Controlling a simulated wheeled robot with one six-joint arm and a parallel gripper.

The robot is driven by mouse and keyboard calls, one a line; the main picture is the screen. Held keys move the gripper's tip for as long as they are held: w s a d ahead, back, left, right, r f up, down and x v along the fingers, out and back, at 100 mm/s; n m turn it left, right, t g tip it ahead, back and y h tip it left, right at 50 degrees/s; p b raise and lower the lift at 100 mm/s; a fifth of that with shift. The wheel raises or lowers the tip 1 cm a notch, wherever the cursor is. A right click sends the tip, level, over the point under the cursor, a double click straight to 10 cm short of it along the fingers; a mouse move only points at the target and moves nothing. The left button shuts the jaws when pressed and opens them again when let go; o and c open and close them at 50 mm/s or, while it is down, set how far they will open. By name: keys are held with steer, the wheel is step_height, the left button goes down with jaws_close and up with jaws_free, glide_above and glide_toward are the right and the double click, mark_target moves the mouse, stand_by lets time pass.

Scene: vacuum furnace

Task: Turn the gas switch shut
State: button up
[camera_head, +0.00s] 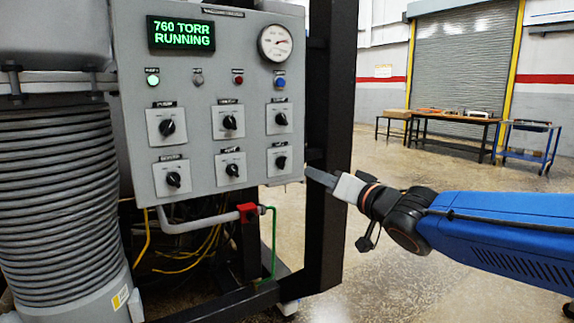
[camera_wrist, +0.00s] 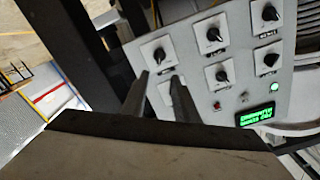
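A grey control panel (camera_head: 200,92) carries two rows of black rotary switches, three to a row. Their labels are too small to read, so I cannot tell for sure which is the gas switch. The lower-right switch (camera_head: 281,162) is nearest my gripper (camera_head: 312,174), which is just right of the panel edge, apart from it. In the wrist view the panel appears upside down. There, my gripper's two fingers (camera_wrist: 159,77) are spread with nothing between them, tips just below that switch's knob (camera_wrist: 158,56) in the picture. The fingers partly cover the upper-right switch's plate.
A green display (camera_head: 181,34) reads 760 TORR RUNNING, and a round gauge (camera_head: 275,43) sits at the panel's upper right. A black frame post (camera_head: 328,130) stands just right of the panel. A red valve (camera_head: 247,212) is below it. Open floor lies right, before tables (camera_head: 455,115).

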mark_target(286, 162)
steer(key=x, duration=1.4)
steer(key=shift+w+a, duration=0.1)
steer(key=shift+w, duration=0.15)
jaws_close()
